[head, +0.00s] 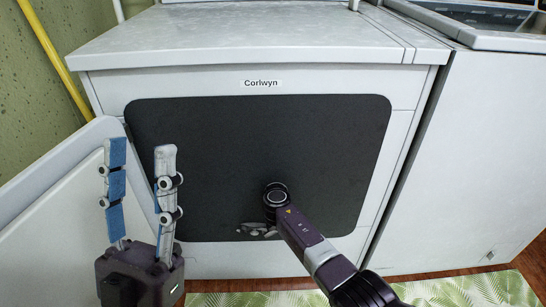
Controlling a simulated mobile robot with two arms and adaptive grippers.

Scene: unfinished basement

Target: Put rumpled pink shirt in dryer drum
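The white dryer (330,82) fills the middle of the head view, with a large dark rounded area (240,135) in its front. I cannot make out a drum inside the dark. The pink shirt does not show anywhere. My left gripper (140,150) is at the lower left, pointing up, in front of the dark area's left edge. Its two blue-padded fingers are apart with nothing between them. My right arm reaches from the lower right to the dark area, and its gripper cannot be made out. Small grey shapes (258,229) show at the dark area's bottom edge; I cannot tell what they are.
A white panel (62,215), apparently the open dryer door, stands at the left behind my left gripper. Another white appliance (470,150) stands close on the right. A yellow pole (50,55) leans at the upper left. A green-patterned rug (470,290) lies in front.

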